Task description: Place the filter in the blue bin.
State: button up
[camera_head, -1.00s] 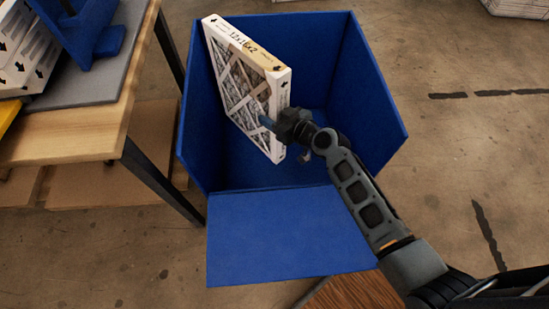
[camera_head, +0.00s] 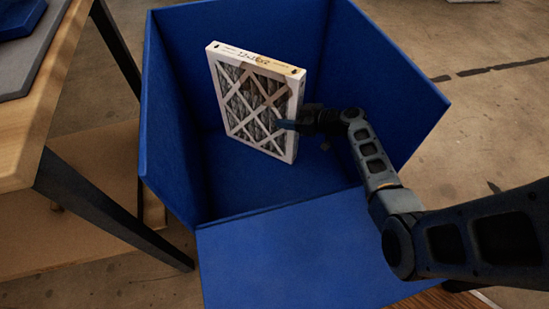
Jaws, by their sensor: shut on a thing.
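The filter (camera_head: 250,103) is a thin square panel with a white cardboard frame, a lattice front and grey pleats. It stands roughly upright, slightly tilted, inside the blue bin (camera_head: 175,120). My gripper (camera_head: 292,124) is shut on the filter's right edge, with my arm reaching in over the bin's low front. The filter's lower edge appears close to the bin floor; I cannot tell whether it touches. The far fingertip is hidden at the filter.
A wooden table (camera_head: 35,125) with a dark metal leg (camera_head: 100,215) stands to the left of the bin. The bin's front flap (camera_head: 300,260) slopes out toward me. Concrete floor (camera_head: 480,110) is open on the right.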

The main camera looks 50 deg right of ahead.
aim_at(297, 136)
notch_tip(297, 136, down, 9)
jog(key=b, duration=0.3)
jog(key=o, duration=1.2)
jog(key=shift+r, duration=0.1)
jog(key=shift+c, duration=0.2)
jog(key=shift+s, duration=0.1)
jog(key=p+v, duration=0.2)
jog(key=v, duration=0.5)
jog(key=shift+s+r, duration=0.15)
